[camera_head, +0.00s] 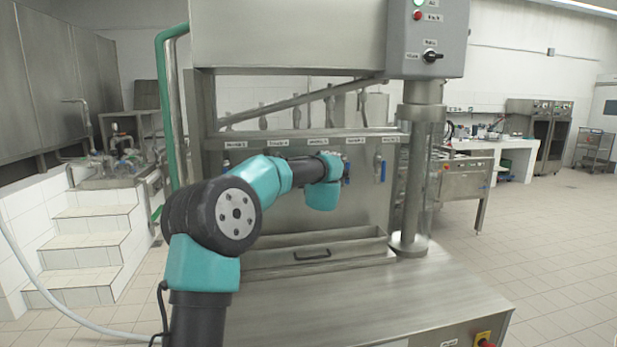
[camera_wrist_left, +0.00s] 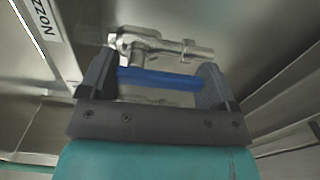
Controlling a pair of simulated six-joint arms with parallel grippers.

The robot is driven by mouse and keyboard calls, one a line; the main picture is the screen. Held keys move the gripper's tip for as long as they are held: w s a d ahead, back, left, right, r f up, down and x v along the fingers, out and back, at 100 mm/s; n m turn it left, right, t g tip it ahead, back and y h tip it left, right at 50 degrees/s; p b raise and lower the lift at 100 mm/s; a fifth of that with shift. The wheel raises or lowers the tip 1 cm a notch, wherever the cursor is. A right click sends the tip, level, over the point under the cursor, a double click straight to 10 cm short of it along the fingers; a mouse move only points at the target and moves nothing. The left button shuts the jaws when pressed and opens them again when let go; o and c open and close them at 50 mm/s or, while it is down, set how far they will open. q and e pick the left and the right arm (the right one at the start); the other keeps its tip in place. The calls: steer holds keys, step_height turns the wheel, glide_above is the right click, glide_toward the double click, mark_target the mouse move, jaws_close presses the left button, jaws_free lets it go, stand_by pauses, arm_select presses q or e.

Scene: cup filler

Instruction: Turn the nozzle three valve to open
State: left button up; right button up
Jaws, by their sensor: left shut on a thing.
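My left gripper (camera_head: 341,168) reaches to the front panel of the filler, at the row of nozzle valves. In the left wrist view its two fingers (camera_wrist_left: 158,82) are closed on a blue valve handle (camera_wrist_left: 160,79), which lies crosswise between them. The metal valve body (camera_wrist_left: 165,46) sits just beyond the handle. A label (camera_wrist_left: 42,20) beside it shows only its first letters, so its number cannot be read. Another valve with a blue handle (camera_head: 382,168) hangs down to the right, apart from the gripper. My arm hides the valves further left. My right gripper is not in view.
Pipes (camera_head: 297,115) run above the labels.

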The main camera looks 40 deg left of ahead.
arm_select(q)
steer(key=o, duration=0.8)
steer(key=shift+s+d, duration=0.1)
steer(key=v, duration=1.7)
steer(key=shift+d, duration=0.1)
